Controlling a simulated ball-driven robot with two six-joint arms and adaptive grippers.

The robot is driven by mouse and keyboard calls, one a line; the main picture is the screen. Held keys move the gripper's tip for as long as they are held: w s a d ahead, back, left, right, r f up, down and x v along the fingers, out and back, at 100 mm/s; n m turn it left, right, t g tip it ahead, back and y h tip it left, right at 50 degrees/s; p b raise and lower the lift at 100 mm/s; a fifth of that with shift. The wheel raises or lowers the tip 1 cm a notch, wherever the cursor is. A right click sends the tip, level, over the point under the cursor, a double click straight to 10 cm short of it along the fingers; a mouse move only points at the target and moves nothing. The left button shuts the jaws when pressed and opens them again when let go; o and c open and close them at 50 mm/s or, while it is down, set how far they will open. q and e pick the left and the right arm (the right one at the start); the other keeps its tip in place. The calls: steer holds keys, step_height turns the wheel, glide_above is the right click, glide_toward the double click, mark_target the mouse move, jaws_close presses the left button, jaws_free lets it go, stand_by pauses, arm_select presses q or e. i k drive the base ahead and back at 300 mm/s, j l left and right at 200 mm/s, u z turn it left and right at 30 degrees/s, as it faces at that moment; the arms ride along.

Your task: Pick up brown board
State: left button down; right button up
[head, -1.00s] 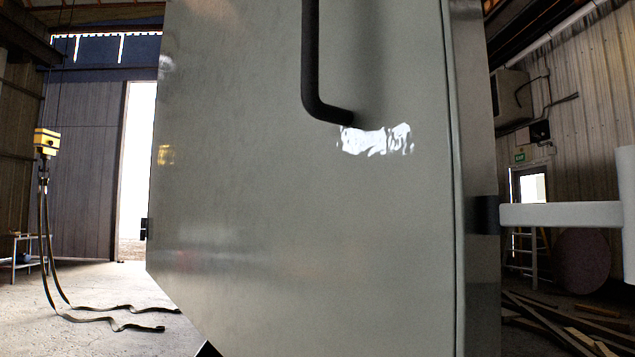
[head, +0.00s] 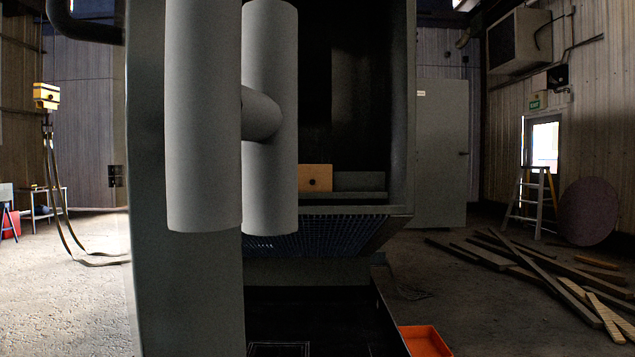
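The brown board (head: 322,173) is a small tan rectangle with a dark round hole. It stands inside the open dark enclosure (head: 402,120), near the bottom of the opening. A grey block or panel (head: 360,181) sits just to its right. The board's left side is close behind my pale grey arm links (head: 203,120), so part of it may be hidden. Neither gripper shows in the head view.
A grey panel (head: 190,290) stands upright at the left, with a dark bent handle (head: 92,30) above. A blue grid (head: 335,235) lies under the opening. An orange tray (head: 425,342) is low at the front. Loose planks (head: 560,280) lie on the right floor.

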mark_target(311, 177)
steer(key=u, duration=0.4)
steer(key=l+u, duration=0.1)
steer(key=u, duration=0.35)
steer(key=l+u, duration=0.1)
steer(key=u, duration=0.7)
steer(key=l+u, duration=0.15)
steer(key=u, duration=0.3)
steer(key=k+l+u, duration=0.1)
steer(key=l+u, duration=0.15)
steer(key=u, duration=0.2)
steer(key=k+l+u, duration=0.1)
steer(key=l+u, duration=0.2)
steer(key=u, duration=0.15)
steer(key=k+l+u, duration=0.15)
steer(key=u, duration=0.3)
steer(key=k+l+u, duration=0.15)
steer(key=u, duration=0.25)
steer(key=k+l+u, duration=0.25)
steer(key=k, duration=0.15)
steer(key=k+l+u, duration=0.1)
steer(key=k+u, duration=0.2)
steer(key=k, duration=0.15)
steer(key=k+l+z, duration=0.1)
steer(key=z, duration=0.3)
steer(key=k+l+z, duration=0.15)
steer(key=z, duration=0.25)
steer(key=k+l+z, duration=0.25)
steer(key=z, duration=0.15)
